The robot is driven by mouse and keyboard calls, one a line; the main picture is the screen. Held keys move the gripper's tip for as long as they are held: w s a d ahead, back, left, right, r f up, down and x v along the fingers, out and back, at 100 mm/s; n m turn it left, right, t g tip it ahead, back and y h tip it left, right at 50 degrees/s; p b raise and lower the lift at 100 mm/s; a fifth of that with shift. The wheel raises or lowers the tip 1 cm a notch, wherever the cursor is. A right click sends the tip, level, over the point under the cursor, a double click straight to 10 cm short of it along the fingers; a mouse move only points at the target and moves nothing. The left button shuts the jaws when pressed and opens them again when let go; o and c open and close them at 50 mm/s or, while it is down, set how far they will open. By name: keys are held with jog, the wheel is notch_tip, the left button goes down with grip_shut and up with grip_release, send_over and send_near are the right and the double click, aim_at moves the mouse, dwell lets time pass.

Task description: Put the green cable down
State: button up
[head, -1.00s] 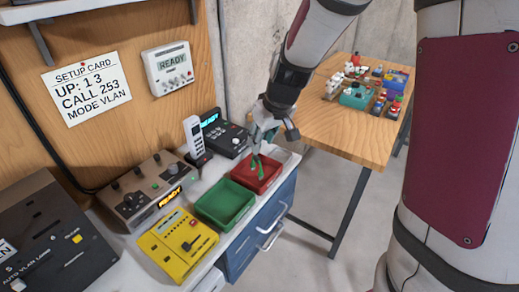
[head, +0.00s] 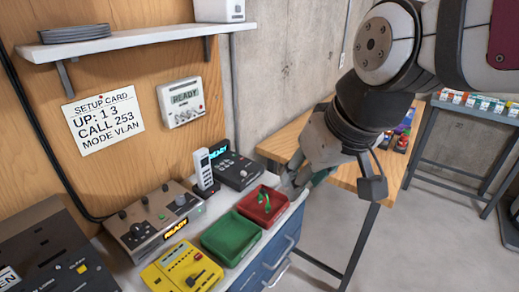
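The green cable (head: 265,201) lies in the red tray (head: 250,212) on the bench, one end sticking up a little. My gripper (head: 330,182) is to the right of the red tray, nearer the camera and apart from the cable. Its fingers are spread wide and it looks open, with no cable seen between them. A dark green patch shows behind the fingers; I cannot tell what it is.
A green tray (head: 231,238) sits beside the red one. A yellow device (head: 180,270), a grey console (head: 150,222), a handset (head: 203,170) and a black box (head: 236,170) crowd the bench. A wooden table (head: 285,140) stands behind my gripper. A shelf (head: 130,42) hangs above.

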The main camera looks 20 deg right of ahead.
jog(key=shift+m+h, duration=0.4)
jog(key=s, duration=0.5)
jog(key=shift+s+d+r, duration=0.15)
jog(key=shift+s+d, duration=0.05)
jog(key=shift+d, duration=0.15)
jog(key=shift+a, duration=0.1)
